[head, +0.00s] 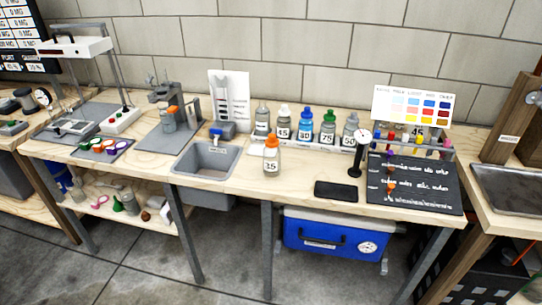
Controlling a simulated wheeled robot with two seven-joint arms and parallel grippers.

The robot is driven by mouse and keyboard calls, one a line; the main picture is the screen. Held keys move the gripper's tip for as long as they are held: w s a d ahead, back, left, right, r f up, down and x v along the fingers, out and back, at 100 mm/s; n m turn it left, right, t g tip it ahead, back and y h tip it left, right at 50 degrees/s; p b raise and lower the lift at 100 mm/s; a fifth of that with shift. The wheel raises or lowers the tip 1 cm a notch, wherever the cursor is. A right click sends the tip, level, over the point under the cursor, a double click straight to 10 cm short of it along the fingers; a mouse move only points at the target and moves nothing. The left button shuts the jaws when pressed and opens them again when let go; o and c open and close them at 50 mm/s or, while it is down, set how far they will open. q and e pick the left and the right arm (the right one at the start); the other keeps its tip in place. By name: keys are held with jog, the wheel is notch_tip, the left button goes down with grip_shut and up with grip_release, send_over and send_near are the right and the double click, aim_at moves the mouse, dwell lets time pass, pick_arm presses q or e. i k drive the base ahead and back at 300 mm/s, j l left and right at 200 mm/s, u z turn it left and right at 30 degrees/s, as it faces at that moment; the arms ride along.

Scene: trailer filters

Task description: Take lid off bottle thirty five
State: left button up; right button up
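The bottle labelled 35 (271,162) stands upright near the front edge of the wooden bench (300,186), just right of the sink. It is clear with a white label, and its orange lid (271,140) is on top. Neither of my grippers shows in the head view.
A grey sink (207,160) is left of the bottle. A black pad (336,190) and black board (430,186) lie right. Bench between is clear.

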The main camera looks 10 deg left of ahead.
aim_at(272, 141)
jog(key=i+l+u, duration=0.65)
jog(key=i+l, duration=0.35)
